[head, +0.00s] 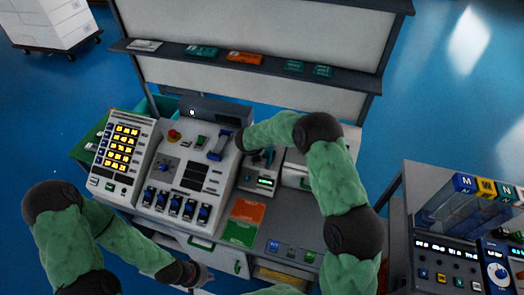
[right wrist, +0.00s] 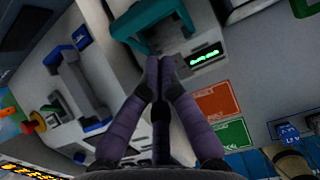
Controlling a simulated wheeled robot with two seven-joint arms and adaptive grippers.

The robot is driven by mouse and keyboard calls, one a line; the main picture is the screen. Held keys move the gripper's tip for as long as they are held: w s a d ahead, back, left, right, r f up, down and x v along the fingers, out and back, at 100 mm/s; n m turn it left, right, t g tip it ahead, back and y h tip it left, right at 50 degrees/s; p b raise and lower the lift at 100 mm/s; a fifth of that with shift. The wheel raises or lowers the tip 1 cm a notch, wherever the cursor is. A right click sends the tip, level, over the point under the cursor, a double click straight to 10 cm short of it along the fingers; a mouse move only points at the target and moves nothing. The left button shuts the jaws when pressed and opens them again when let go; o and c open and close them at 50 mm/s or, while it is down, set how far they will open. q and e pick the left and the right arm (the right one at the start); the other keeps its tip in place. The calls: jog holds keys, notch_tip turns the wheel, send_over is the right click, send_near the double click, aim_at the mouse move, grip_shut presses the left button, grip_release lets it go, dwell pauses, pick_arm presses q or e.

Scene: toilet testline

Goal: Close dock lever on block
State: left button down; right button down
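A grey block with a small green display (head: 265,181) sits right of the main control panel; its display also shows in the right wrist view (right wrist: 206,54). A teal bracket-shaped part (right wrist: 139,29), which may be the dock lever, stands beside the display. My right gripper (right wrist: 160,62) has its fingertips together with nothing seen between them. The tips are close to the teal part; contact cannot be told. In the head view my right arm partly hides this area. My left gripper (head: 203,277) is low at the bench's front, its fingers too small to read.
The sloped control panel (head: 180,182) carries lit yellow buttons, blue switches, a red knob (head: 174,135) and a blue-grey handle (head: 219,145). Orange (head: 248,211) and green (head: 239,233) plates lie right of it. A shelf (head: 270,68) stands behind; another console (head: 450,250) is at right.

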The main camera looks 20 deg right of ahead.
pick_arm(q)
jog(key=shift+w+f, duration=0.1)
jog(key=shift+w, duration=0.2)
pick_arm(e)
notch_tip(320, 180, up, 8)
jog(key=s+a, duration=0.1)
jog(key=shift+s+a+f, duration=0.2)
jog(key=shift+s+a, duration=0.1)
jog(key=shift+s, duration=0.05)
pick_arm(q)
jog(key=shift+w, duration=0.1)
pick_arm(e)
jog(key=shift+w, duration=0.1)
